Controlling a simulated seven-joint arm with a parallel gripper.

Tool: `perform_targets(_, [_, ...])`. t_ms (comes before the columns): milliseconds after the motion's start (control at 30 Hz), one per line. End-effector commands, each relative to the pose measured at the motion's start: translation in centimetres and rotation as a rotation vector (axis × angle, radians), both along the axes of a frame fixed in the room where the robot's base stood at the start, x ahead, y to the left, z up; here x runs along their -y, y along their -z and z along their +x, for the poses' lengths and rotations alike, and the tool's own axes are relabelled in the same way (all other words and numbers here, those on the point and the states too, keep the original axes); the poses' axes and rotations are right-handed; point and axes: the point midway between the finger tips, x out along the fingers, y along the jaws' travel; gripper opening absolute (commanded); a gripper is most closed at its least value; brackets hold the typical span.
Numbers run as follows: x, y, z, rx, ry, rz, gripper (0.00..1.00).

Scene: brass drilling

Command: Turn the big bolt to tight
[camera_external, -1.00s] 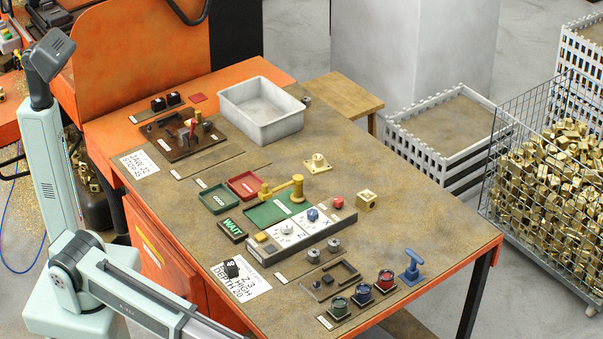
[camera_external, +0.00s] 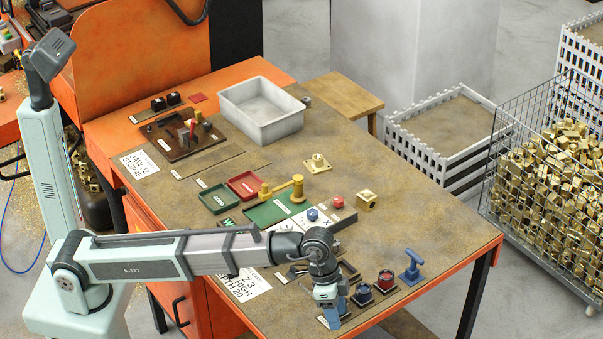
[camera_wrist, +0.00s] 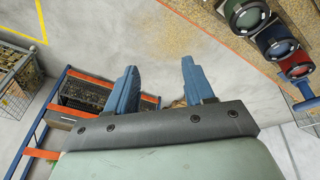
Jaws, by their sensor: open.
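My gripper (camera_external: 330,312) hangs low at the table's front edge, in front of the row of round pots. The wrist view shows its two blue fingers (camera_wrist: 160,85) apart with nothing between them. I cannot clearly pick out a big bolt. A brown fixture (camera_external: 170,147) with a red upright part (camera_external: 192,128) stands at the table's back left, far from my gripper. My arm hides part of the white panel and the small parts near the front.
Green, blue (camera_external: 363,294) and red (camera_external: 386,280) round pots stand beside my gripper; the green one (camera_wrist: 247,14) shows in the wrist view. A grey bin (camera_external: 262,110) stands at the back. The table's right side is mostly clear.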

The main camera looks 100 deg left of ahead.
Motion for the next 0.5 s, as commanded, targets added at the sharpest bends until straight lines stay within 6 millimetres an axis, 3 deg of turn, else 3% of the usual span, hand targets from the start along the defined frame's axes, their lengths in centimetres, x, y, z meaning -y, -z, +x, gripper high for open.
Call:
perform_targets(33, [-2.9, -0.8, -0.5, -0.037, -0.101, 0.003, 0.53])
perform_targets(200, [-10.8, -2.6, -2.9, -0.167, -0.435, 0.010, 0.53])
perform_targets(333, [-15.1, -3.8, -4.9, -0.242, -0.644, 0.014, 0.53])
perform_targets(500, [-18.2, -4.7, -6.7, -0.299, -0.810, 0.021, 0.53])
